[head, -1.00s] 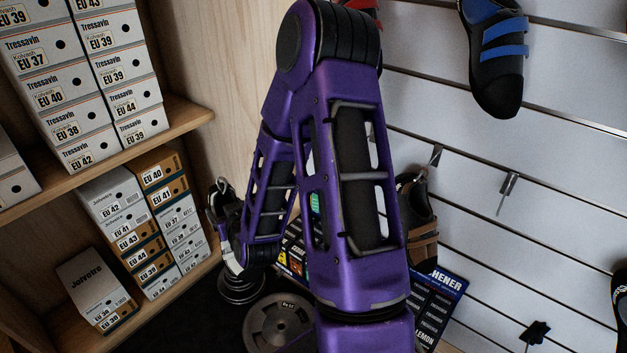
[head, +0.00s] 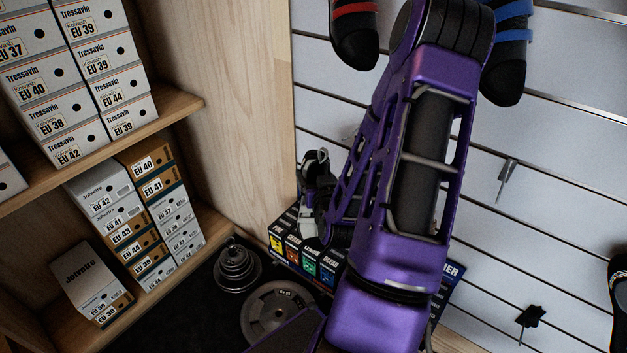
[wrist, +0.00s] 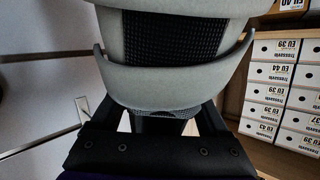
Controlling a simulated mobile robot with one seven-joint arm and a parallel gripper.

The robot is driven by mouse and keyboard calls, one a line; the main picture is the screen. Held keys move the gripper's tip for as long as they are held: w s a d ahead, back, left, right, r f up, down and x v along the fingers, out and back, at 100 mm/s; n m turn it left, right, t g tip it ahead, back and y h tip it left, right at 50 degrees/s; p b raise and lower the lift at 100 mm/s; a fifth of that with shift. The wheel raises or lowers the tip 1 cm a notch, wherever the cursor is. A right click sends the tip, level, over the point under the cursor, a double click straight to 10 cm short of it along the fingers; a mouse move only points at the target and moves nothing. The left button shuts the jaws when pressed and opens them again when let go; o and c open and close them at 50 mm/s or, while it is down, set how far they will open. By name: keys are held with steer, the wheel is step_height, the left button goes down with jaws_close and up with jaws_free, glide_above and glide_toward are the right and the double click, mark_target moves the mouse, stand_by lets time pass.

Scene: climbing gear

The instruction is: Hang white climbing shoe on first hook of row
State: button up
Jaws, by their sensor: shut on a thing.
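The white climbing shoe (wrist: 175,75) fills the middle of the wrist view, pale grey-white with a black mesh panel. My gripper (wrist: 157,122) is shut on it. In the head view the white and black shoe (head: 323,224) shows partly at the end of my arm, in front of the slatwall's left end and above a boxed display. A bare metal hook (head: 507,179) sticks out of the slatwall right of my arm. A hook (wrist: 82,108) also shows at the left in the wrist view. My arm hides part of the wall, so I cannot tell which hook is first.
Shoes with red straps (head: 354,32) and blue straps (head: 508,50) hang high on the slatwall (head: 560,150). Shoe boxes (head: 130,190) fill the wooden shelves at left. Weight plates (head: 280,312) lie on the dark floor beside a boxed display (head: 318,262). A dark star-shaped piece (head: 531,317) sits low right.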

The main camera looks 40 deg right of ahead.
steer(key=shift+w+d+f+b, duration=0.15)
steer(key=shift+d+b, duration=0.35)
steer(key=shift+b, duration=1.2)
steer(key=b, duration=0.4)
steer(key=shift+d, duration=0.4)
steer(key=shift+w+d, duration=0.1)
steer(key=shift+d, duration=0.05)
steer(key=w+d+f, duration=0.1)
steer(key=w+d, duration=0.2)
steer(key=d, duration=0.7)
steer(key=shift+d+f, duration=0.25)
steer(key=shift+d, duration=0.05)
steer(key=o, duration=1.5)
